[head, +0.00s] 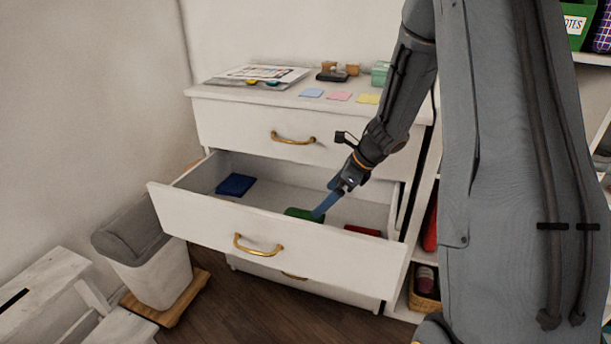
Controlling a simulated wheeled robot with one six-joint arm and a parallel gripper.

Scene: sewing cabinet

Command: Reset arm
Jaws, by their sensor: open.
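My gripper (328,204) is at the end of my arm, which reaches in from the upper right. It points down and left into the open middle drawer (215,212) of a white cabinet. Its fingers look blue and are open. Their tips are over or beside a green item (300,214) in the drawer; I cannot tell whether they touch it. A dark blue item (236,185) lies at the drawer's left, and a red item (363,231) lies at its right.
The cabinet top (285,96) holds papers, sticky notes (340,97), stamps (331,74) and a green box (380,74). A lidded bin (150,262) stands left of the drawer, near a white stool (45,290). Shelves (592,60) are at right. The floor in front shows bare wood.

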